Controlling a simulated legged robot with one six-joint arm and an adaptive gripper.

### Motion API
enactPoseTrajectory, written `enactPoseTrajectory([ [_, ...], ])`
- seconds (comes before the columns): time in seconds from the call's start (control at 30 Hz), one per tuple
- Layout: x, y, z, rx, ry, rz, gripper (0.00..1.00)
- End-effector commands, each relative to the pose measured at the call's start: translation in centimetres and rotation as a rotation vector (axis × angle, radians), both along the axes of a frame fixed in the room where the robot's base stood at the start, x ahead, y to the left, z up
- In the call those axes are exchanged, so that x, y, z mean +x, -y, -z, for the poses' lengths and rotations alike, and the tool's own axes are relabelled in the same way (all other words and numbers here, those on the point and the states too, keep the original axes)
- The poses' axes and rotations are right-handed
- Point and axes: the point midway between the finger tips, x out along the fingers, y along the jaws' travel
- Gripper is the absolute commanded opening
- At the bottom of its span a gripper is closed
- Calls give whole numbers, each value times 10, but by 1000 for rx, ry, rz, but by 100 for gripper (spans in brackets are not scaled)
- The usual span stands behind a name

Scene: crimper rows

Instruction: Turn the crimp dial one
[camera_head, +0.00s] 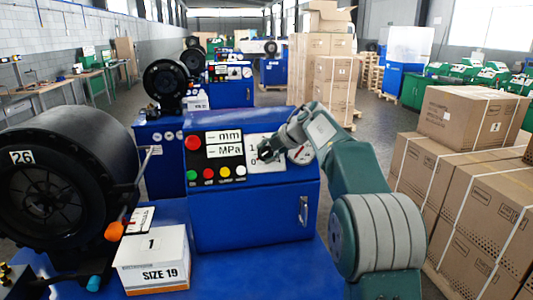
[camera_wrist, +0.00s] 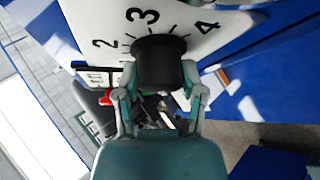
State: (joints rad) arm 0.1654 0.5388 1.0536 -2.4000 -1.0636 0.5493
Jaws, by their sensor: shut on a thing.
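The crimp dial is a black round knob (camera_wrist: 160,62) on a white plate (camera_wrist: 185,22) with tick marks. The numbers 2, 3 and 4 show around it in the wrist view. In the head view the plate (camera_head: 254,165) shows 1 and 0 at its left, on the sloped front of a blue control box (camera_head: 270,208). My gripper (camera_wrist: 158,86) is shut on the dial, one finger on each side. In the head view my gripper (camera_head: 270,149) covers most of the dial. I cannot see a pointer mark, so its setting cannot be told.
Left are a display panel with buttons (camera_head: 216,157), a SIZE 19 box (camera_head: 152,262) and a big black crimper head (camera_head: 45,185). Cardboard boxes (camera_head: 470,220) stand right of my arm.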

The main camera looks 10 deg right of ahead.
Motion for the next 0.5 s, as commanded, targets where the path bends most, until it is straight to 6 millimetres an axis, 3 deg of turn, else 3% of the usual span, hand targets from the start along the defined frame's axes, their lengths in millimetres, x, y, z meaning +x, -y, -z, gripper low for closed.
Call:
enactPoseTrajectory([
  [0.2, -1, 0, 7, 0, -17, -4, 5],
  [0.23, -1, 0, 7, 0, -17, -4, 57],
  [0.3, -1, 0, 7, 1, -16, -4, 87],
  [0.5, -1, 0, 3, 1, -8, -1, 87],
])
